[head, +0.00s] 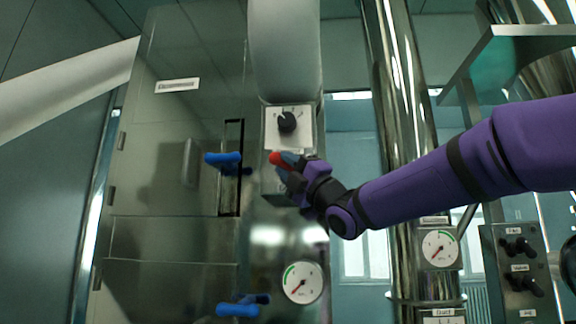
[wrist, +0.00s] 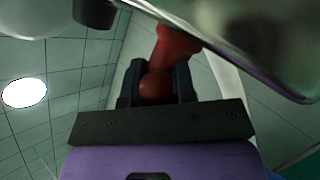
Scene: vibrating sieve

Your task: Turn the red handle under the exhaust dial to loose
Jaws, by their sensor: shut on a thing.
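The red handle (head: 276,158) sits on the steel machine just under the exhaust dial (head: 287,122), a black knob on a white plate. My gripper (head: 286,165) reaches in from the right and is shut on the red handle. In the wrist view the red handle (wrist: 168,65) lies between the two dark fingers of my gripper (wrist: 157,85). The fingers hide part of the handle, and its label cannot be read.
Two blue handles, one at mid height (head: 222,158) and one lower (head: 238,309), stick out left of my gripper. A pressure gauge (head: 302,282) is below. A steel pipe (head: 405,130) stands behind my arm. A control box (head: 520,270) is at the lower right.

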